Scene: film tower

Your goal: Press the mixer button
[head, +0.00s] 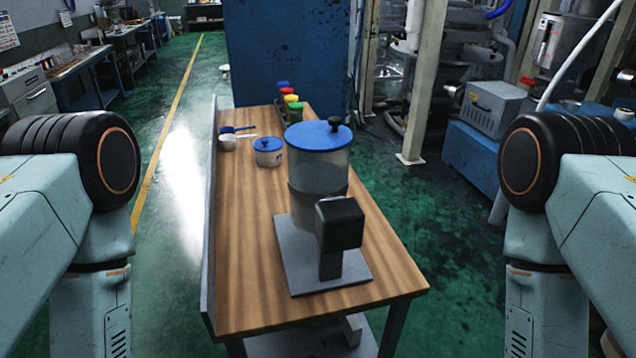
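The mixer (318,170) stands on the wooden table. It has a clear cylindrical container with a blue lid (318,136) and black knob, a grey base plate (300,277) and a dark block on a post (340,222) at its front right. I cannot make out a button on it. My left and right arms come in at the two sides and bend down. Both grippers are out of the picture, below the frame.
The wooden table (236,290) has a raised grey edge on its left. A small blue-lidded jar (268,152), a white cup (228,142), a blue scoop (238,129) and several coloured-capped bottles (291,101) stand at its back. The table's left front is clear. Green floor surrounds it.

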